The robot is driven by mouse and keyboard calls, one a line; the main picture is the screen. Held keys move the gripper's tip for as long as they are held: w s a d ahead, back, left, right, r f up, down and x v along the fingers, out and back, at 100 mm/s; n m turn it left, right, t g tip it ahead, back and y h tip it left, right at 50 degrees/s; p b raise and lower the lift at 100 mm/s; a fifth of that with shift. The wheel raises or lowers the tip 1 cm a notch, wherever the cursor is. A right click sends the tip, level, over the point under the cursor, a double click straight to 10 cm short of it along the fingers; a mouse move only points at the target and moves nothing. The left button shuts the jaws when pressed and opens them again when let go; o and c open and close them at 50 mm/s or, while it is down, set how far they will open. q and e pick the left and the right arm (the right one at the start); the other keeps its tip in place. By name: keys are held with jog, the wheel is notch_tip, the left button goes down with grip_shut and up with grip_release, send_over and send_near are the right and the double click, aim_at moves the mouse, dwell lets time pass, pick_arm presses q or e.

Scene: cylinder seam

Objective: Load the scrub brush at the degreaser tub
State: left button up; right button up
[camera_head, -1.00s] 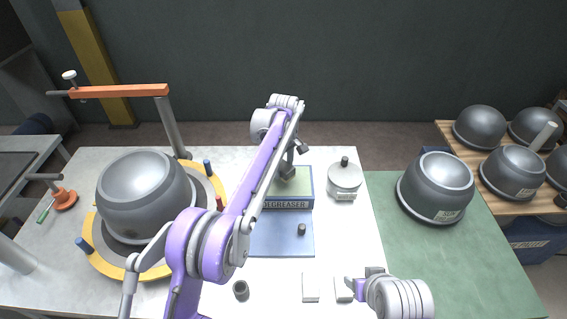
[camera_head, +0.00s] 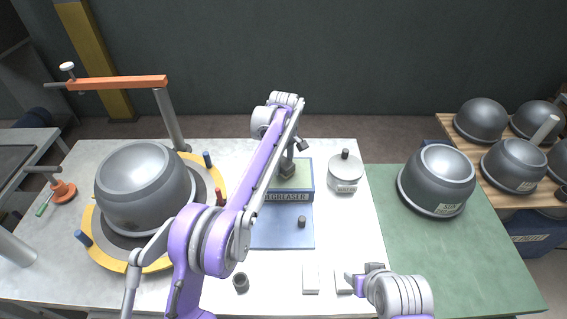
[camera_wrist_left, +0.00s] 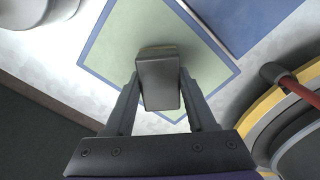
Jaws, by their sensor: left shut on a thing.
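The degreaser tub (camera_head: 308,193) is a blue-rimmed box with a pale green surface, labelled on its front, at the middle of the white table; its green surface also shows in the wrist view (camera_wrist_left: 122,48). My left gripper (camera_head: 290,158) is over it, shut on the scrub brush (camera_wrist_left: 158,80), a dark grey block with a brownish far edge. In the head view the brush (camera_head: 288,171) appears over the green surface; I cannot tell whether it touches. My right gripper (camera_head: 358,283) is at the front, by a white block; its jaw state is unclear.
A grey dome (camera_head: 142,185) sits on a yellow-rimmed turntable at left, beside an orange-armed post (camera_head: 118,83). A lidded pot (camera_head: 345,174) stands right of the tub. Another dome (camera_head: 437,180) is on the green mat. White blocks (camera_head: 311,279) and a dark cup (camera_head: 240,283) lie in front.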

aim_at(284, 162)
pick_arm(q)
jog(key=shift+f, duration=0.65)
pick_arm(e)
jog(key=shift+s+f, duration=0.15)
jog(key=shift+f, duration=0.05)
dwell(1.0)
pick_arm(q)
jog(key=shift+r, duration=0.1)
jog(key=shift+r+p, duration=1.2)
jog(key=shift+r, duration=2.25)
pick_arm(e)
jog(key=w+r, duration=0.1)
jog(key=r, duration=0.1)
jog(key=w+r, duration=0.1)
jog(key=r, duration=0.1)
jog(key=shift+w, duration=0.1)
pick_arm(q)
jog(key=shift+s+f, duration=0.1)
